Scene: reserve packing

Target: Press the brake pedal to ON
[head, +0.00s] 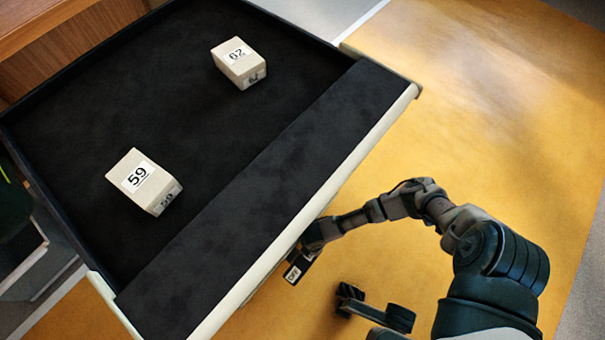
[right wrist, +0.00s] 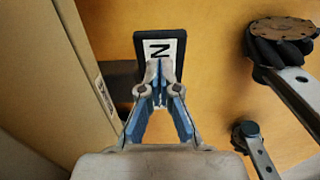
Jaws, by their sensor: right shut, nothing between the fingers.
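The brake pedal (head: 293,273) is a small black plate with a white label, low beside the cart's near edge. In the right wrist view the pedal (right wrist: 142,42) shows a black letter N on its label; the rest of the label is hidden behind my fingers. My right gripper (head: 308,248) is low, right at the pedal. In the right wrist view the right gripper (right wrist: 159,68) is shut and empty, its fingertips overlapping the label. I cannot tell if they touch it. My left gripper is not in view.
The cart top (head: 236,190) is a black padded tray with a pale rim. A box marked 62 (head: 235,60) and a box marked 59 (head: 138,178) lie on it, apart. A wooden piece (head: 50,30) stands at the top left. The yellow floor (head: 480,80) to the right is clear.

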